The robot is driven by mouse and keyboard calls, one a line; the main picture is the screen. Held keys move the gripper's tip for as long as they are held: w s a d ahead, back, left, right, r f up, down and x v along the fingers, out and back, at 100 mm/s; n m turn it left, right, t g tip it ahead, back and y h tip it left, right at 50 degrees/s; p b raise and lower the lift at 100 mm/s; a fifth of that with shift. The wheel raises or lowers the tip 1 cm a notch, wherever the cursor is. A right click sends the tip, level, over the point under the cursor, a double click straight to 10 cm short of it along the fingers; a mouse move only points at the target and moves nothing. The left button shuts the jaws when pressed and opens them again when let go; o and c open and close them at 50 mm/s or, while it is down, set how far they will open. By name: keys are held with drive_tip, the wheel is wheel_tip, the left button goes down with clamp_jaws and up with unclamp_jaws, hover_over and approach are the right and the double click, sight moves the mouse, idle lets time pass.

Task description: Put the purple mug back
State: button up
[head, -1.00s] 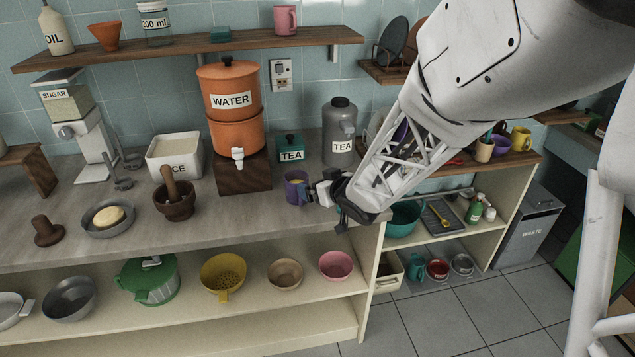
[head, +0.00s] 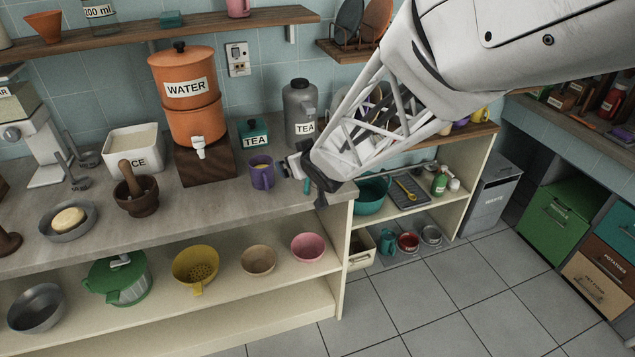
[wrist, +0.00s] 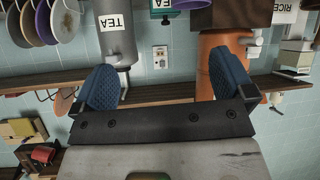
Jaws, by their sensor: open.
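The purple mug (head: 262,173) stands upright on the counter, in front of the teal tea box and right of the water dispenser.
The grey tea urn (head: 300,112) stands behind my gripper and the orange water dispenser (head: 188,100) on its wooden block is to the left. My arm hides part of the right-hand shelves. A pink mug (head: 238,8) sits on the wall shelf.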

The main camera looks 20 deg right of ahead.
drive_tip(key=s+r+m+g, duration=0.1)
drive_tip(key=s+r+g, duration=0.1)
drive_tip(key=s, duration=0.8)
drive_tip(key=s+r+m+g+h, duration=0.1)
drive_tip(key=s+r+g, duration=0.2)
drive_tip(key=s, duration=0.7)
drive_tip(key=s+r+m+g, duration=0.1)
drive_tip(key=s+r+g, duration=0.2)
drive_tip(key=s, duration=0.7)
drive_tip(key=shift+s+a+g+h, duration=0.2)
drive_tip(key=shift+a+g+h, duration=0.1)
drive_tip(key=shift+g, duration=0.1)
